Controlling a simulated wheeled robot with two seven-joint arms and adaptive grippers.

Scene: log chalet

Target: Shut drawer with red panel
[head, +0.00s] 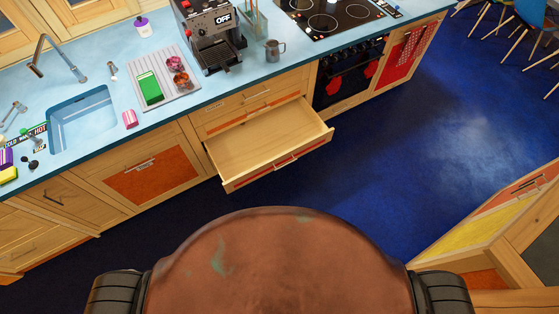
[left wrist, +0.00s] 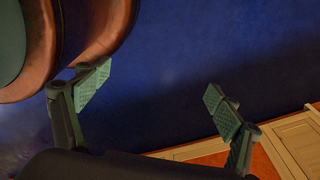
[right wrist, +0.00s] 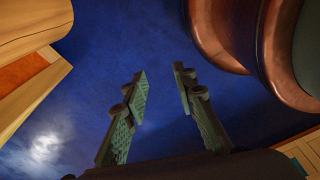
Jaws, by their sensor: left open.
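The drawer with the red panel (head: 286,165) is pulled out from the wooden counter in the head view. Its red-orange front strip carries a metal handle, and its pale wooden inside looks empty. My left gripper (left wrist: 157,95) is open and empty over the blue floor in the left wrist view. My right gripper (right wrist: 161,82) has its fingertips apart with nothing between them, also over the blue floor. Neither gripper shows in the head view, and neither is seen touching the drawer.
A shut drawer (head: 250,98) sits right above the open one. A cabinet door with an orange panel (head: 152,178) is to its left, and an oven (head: 347,76) to its right. Another wooden cabinet (head: 490,228) stands at lower right. Blue floor (head: 400,140) is clear between.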

